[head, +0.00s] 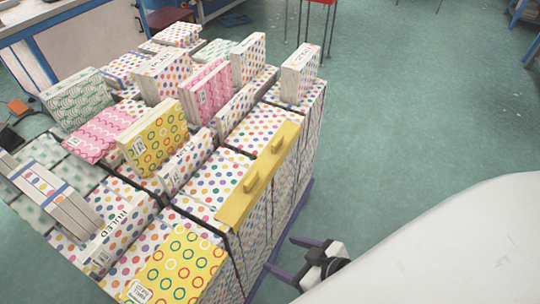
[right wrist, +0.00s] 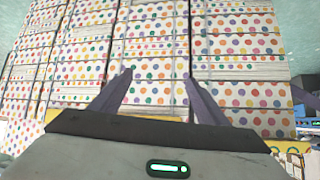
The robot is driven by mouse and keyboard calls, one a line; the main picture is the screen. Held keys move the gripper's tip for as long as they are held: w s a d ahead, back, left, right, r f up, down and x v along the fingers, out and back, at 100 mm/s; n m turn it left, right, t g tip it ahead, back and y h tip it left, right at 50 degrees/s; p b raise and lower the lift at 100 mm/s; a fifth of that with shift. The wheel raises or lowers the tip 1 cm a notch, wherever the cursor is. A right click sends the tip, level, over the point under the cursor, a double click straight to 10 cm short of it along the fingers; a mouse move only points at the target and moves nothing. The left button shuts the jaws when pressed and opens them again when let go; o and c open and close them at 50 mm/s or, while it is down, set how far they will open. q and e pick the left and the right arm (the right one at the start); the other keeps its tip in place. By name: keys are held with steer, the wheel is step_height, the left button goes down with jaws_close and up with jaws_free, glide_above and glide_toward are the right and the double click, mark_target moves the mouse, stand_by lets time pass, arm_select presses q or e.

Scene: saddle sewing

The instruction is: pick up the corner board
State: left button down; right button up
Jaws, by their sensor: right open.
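The corner board (head: 260,175) is a long yellow angled piece with two small raised blocks on it. In the head view it lies along the top right edge of the stack of patterned packs. My right gripper (head: 283,254) is low beside the right side of the stack, apart from the board. Its jaws are open and empty. In the right wrist view the open fingers (right wrist: 158,75) point at the dotted side of the stack. A yellow strip (right wrist: 285,147) shows behind the gripper body there, mostly hidden. My left gripper is not in view.
The stack of dotted packs (head: 262,130) is strapped with dark bands and stands on a purple pallet (head: 262,272). Loose patterned packs, such as a yellow one (head: 155,138), stand on top. A red stool (head: 320,5) is at the back. The green floor (head: 420,110) to the right is clear.

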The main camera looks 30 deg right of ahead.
steer(key=w+d+r+n+t+y+b, duration=0.1)
steer(key=w+d+r+y, duration=0.1)
steer(key=w+d+r, duration=0.25)
steer(key=n+t+y+b, duration=0.1)
steer(key=n+y+b, duration=0.1)
glide_toward(253, 179)
steer(key=f, duration=0.1)
steer(key=x, duration=0.5)
steer(key=shift+s+a, duration=0.1)
steer(key=shift+a, duration=0.1)
steer(key=x, duration=0.4)
steer(key=shift+w+r, duration=0.2)
steer(key=shift+w, duration=0.25)
steer(key=shift+w+a+f, duration=0.1)
steer(key=shift+w+f, duration=0.05)
steer(key=shift+w, duration=0.15)
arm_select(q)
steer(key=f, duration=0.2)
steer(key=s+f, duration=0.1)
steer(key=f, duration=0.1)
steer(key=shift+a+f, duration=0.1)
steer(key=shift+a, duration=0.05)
arm_select(e)
steer(key=c, duration=1.3)
